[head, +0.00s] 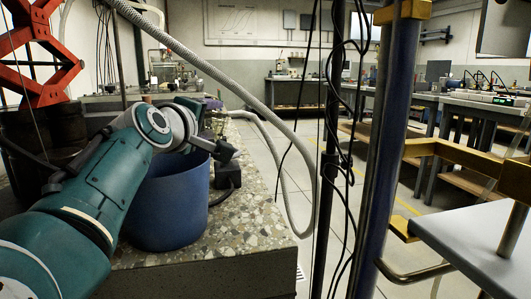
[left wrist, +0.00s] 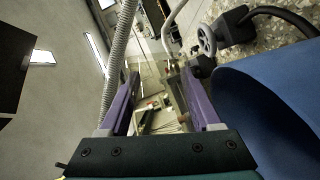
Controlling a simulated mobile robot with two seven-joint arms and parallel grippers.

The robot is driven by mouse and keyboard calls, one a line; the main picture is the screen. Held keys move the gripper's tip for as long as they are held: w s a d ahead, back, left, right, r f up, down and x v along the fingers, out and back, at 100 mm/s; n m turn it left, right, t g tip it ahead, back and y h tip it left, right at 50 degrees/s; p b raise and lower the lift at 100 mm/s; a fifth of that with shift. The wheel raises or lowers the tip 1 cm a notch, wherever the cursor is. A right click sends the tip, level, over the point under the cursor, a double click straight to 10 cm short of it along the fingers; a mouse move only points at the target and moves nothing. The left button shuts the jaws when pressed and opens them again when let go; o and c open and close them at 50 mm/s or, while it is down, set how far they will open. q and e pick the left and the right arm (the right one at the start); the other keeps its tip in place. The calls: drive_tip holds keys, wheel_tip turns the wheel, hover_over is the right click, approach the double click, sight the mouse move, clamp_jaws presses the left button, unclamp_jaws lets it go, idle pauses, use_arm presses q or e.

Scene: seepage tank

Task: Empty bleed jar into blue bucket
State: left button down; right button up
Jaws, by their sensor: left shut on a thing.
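The blue bucket (head: 168,205) stands on the speckled stone counter, partly hidden behind my left arm. In the left wrist view its blue wall (left wrist: 285,105) fills the right side. My left gripper (head: 211,104) is above the bucket's far side, mostly hidden by my own wrist. In the left wrist view its purple fingers (left wrist: 159,76) stand apart with a pale, see-through thing between them, seemingly the bleed jar; its outline and contents are hard to make out. The wrist is rolled, so that view lies sideways. My right gripper is out of view.
The stone counter (head: 250,215) ends at the right, with open floor beyond. A handwheel valve (left wrist: 207,39) with a black hose is near the bucket. A grey corrugated hose (head: 215,75) arches over the counter. Dark poles and cables (head: 330,150) stand right of it.

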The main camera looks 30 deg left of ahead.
use_arm(q)
drive_tip(key=m+g, duration=0.1)
drive_tip(key=m, duration=0.1)
drive_tip(key=m+g, duration=0.1)
drive_tip(key=m, duration=0.1)
drive_tip(key=shift+s+a+y, duration=0.2)
drive_tip(key=shift+y, duration=0.1)
drive_tip(key=shift+w+d+f+m+g+y, duration=0.15)
drive_tip(key=shift+m+g+y, duration=0.1)
drive_tip(key=shift+m, duration=0.25)
drive_tip(key=shift+w+d+m+g+y, duration=0.15)
drive_tip(key=shift+m+g, duration=0.1)
drive_tip(key=shift+m, duration=0.25)
drive_tip(key=shift+w+d+m+g, duration=0.15)
drive_tip(key=shift+d+m+g, duration=0.15)
drive_tip(key=shift+m, duration=0.1)
drive_tip(key=shift+w+d+f+m+g+y, duration=0.4)
drive_tip(key=shift+f+m+y, duration=0.1)
drive_tip(key=shift+m, duration=0.4)
drive_tip(key=shift+w+d+f+m+g+y, duration=0.25)
drive_tip(key=shift+d+f+m+g+y, duration=0.2)
drive_tip(key=shift+m, duration=0.45)
drive_tip(key=shift+a, duration=0.1)
